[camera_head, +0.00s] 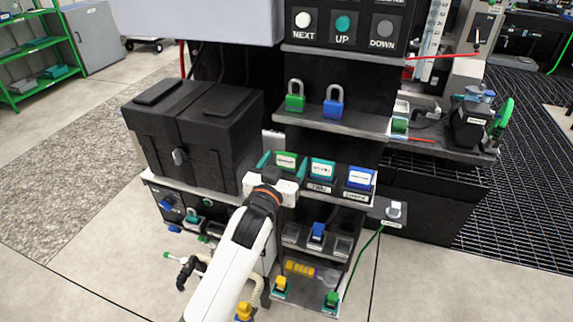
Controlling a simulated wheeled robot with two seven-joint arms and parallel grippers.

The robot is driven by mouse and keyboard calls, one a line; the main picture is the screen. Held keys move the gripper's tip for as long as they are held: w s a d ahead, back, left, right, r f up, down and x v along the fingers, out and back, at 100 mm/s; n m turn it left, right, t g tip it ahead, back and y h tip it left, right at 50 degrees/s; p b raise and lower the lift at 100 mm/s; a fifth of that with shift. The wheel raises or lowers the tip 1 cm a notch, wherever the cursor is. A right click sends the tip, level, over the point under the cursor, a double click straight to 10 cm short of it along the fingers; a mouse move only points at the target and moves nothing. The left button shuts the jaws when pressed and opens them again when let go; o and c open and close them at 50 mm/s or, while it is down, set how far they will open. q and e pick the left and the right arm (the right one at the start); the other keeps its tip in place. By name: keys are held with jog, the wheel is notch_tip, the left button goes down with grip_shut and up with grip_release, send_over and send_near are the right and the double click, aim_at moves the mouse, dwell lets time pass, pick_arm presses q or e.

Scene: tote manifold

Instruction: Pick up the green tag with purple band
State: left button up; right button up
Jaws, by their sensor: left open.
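A green tag (286,159) with a white label sits at the left end of a row of tags on the dark shelf. I cannot make out a purple band on it. My left gripper (283,165) is open at this tag, with its white body just in front and below. Its fingers appear to be on either side of the tag; contact cannot be told. The gripper hides the tag's lower part. A teal tag (322,169) and a blue tag (361,178) stand to the right in the same row. My right gripper is not in view.
A black case (192,133) stands close to the left. A shelf above holds a green padlock (295,97) and a blue padlock (333,103). Lower shelves hold small coloured parts. A green cable (362,249) hangs at right. Floor is clear at left.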

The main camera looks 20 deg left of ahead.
pick_arm(q)
jog(key=shift+c, duration=0.4)
jog(key=c, duration=0.9)
jog(key=shift+c, duration=0.5)
jog(key=shift+r, duration=0.1)
